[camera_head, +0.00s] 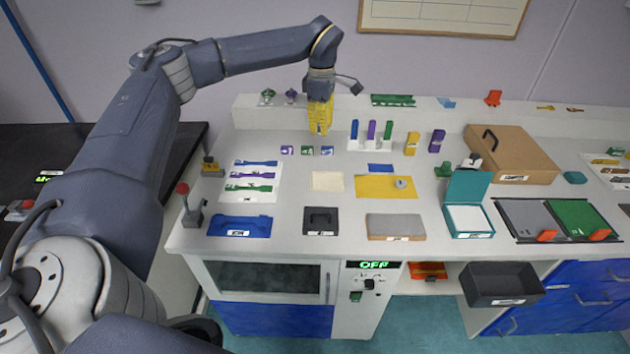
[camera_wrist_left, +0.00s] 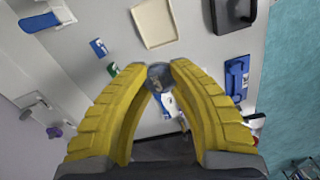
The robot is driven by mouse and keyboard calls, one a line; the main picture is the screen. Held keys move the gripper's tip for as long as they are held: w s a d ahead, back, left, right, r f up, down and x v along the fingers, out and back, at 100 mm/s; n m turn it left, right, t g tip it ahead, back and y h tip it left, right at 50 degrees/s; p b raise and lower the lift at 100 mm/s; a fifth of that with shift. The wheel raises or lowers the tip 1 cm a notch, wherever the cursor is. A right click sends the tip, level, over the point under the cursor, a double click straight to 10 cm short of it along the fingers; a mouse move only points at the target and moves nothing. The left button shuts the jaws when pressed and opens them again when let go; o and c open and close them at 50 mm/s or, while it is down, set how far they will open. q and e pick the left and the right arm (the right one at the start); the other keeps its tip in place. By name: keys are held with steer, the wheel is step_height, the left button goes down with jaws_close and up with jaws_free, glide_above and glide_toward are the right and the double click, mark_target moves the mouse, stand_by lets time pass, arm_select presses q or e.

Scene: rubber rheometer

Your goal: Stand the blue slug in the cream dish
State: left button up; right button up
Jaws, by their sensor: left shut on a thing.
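My left gripper (camera_head: 320,132), with yellow ribbed fingers, points down above the back of the bench, over the row of small label cards. In the left wrist view its fingertips (camera_wrist_left: 160,72) are shut on a dark blue-grey rounded piece, which I take to be the blue slug (camera_wrist_left: 159,78). The fingers hide the slug in the head view. The cream dish (camera_head: 328,181) is a shallow square dish lying empty on the bench, in front of the gripper. It also shows at the top of the left wrist view (camera_wrist_left: 155,22). My right gripper is not in view.
A green piece (camera_head: 267,95) and a purple piece (camera_head: 291,95) stand on the back ledge. A rack (camera_head: 370,145) with upright coloured pieces is right of the gripper. A yellow mat (camera_head: 386,188) lies right of the dish, and a black tray (camera_head: 320,220) lies in front.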

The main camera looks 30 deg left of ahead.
mark_target(319, 183)
arm_select(q)
step_height(319, 183, down, 20)
steer(key=shift+a+r, duration=0.1)
steer(key=shift+a, duration=0.05)
stand_by(0.7)
steer(key=shift+s+f, duration=0.1)
steer(key=shift+f, duration=0.1)
steer(key=shift+f, duration=0.1)
steer(key=o, duration=0.9)
steer(key=shift+s+f, duration=0.1)
steer(key=shift+f, duration=0.05)
steer(key=shift+c, duration=0.2)
step_height(319, 183, up, 13)
steer(key=shift+a, duration=0.1)
